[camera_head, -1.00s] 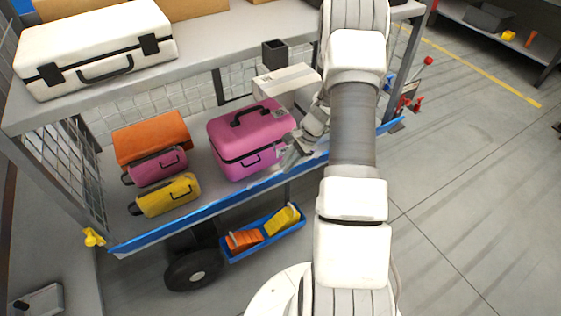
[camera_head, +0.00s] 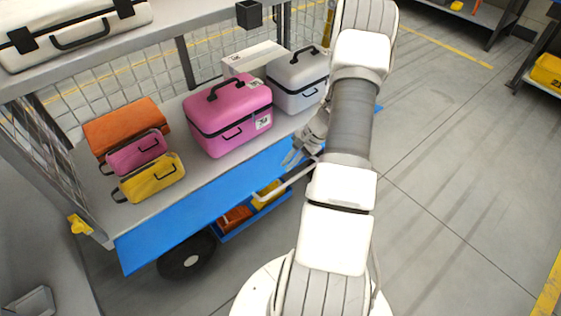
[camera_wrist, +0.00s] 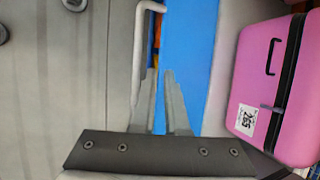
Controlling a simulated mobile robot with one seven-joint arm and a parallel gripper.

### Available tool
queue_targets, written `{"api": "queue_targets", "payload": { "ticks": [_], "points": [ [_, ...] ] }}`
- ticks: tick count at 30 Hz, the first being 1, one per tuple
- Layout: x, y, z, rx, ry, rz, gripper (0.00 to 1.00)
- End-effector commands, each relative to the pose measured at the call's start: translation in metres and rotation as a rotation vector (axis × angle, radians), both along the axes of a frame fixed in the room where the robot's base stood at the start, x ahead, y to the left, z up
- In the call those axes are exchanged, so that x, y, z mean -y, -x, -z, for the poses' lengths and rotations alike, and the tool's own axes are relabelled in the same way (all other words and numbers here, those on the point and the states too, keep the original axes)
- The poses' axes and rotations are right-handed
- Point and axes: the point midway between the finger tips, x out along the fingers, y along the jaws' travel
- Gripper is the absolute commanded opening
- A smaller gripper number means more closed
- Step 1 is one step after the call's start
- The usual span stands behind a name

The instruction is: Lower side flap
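A pink case (camera_head: 230,118) and a grey case (camera_head: 298,80) stand on the shelf close to my gripper. Orange (camera_head: 122,124), small pink (camera_head: 136,154) and yellow (camera_head: 152,178) bags lie at the left. Floor to the right is clear.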

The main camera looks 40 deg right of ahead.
Motion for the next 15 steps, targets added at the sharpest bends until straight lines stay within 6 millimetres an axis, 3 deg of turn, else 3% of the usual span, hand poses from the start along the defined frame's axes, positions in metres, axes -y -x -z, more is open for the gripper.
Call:
{"api": "queue_targets", "payload": {
  "ticks": [1, 5, 15],
  "points": [
    [0.0004, 0.0003, -0.0008, -0.001, 0.001, 0.001, 0.22],
    [0.0004, 0.0002, -0.0006, -0.002, 0.001, 0.002, 0.46],
    [0.0009, 0.0001, -0.0024, -0.002, 0.001, 0.002, 0.47]
  ]
}}
